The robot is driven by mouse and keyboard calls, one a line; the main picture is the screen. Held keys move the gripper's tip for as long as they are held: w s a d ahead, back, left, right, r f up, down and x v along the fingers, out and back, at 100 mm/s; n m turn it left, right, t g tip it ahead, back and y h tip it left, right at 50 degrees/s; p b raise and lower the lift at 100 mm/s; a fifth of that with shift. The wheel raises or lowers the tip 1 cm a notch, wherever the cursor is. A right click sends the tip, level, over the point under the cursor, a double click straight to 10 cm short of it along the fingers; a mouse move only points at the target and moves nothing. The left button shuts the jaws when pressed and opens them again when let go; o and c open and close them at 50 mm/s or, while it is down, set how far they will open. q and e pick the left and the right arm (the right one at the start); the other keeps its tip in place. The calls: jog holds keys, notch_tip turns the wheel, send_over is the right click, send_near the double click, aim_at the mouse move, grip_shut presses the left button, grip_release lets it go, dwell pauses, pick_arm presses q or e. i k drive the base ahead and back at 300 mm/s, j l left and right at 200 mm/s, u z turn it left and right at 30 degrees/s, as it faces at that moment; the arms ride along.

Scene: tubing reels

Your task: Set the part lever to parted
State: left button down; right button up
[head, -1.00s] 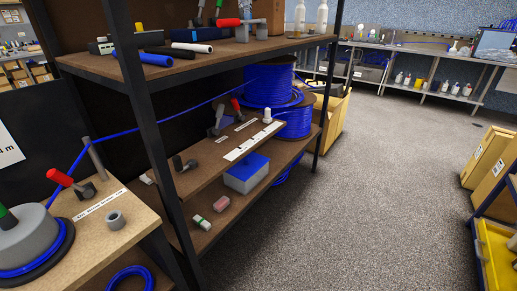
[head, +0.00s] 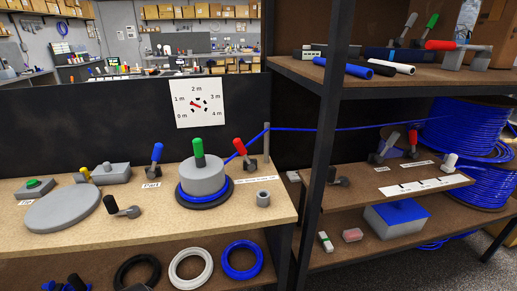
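The part lever (head: 156,155) has a blue handle and a dark base, and stands at the back of the wooden bench. A "Part" label (head: 152,184) lies in front of it. Its handle stands nearly upright, leaning slightly right. Right of it is a grey drum with a green knob (head: 203,177), with blue tubing around its base. A red-handled lever (head: 241,150) stands further right, its handle leaning left, above another label. Neither of my grippers is recognisable in the head view.
A grey disc (head: 64,208), a black-knobbed crank (head: 122,208) and a green button box (head: 37,189) are on the bench's left side. A grey ring (head: 263,198) sits near its right end. A dial sign (head: 199,103) hangs behind. A dark shelf post (head: 319,150) stands to the right.

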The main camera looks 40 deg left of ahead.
aim_at(151, 173)
jog(key=u, duration=2.25)
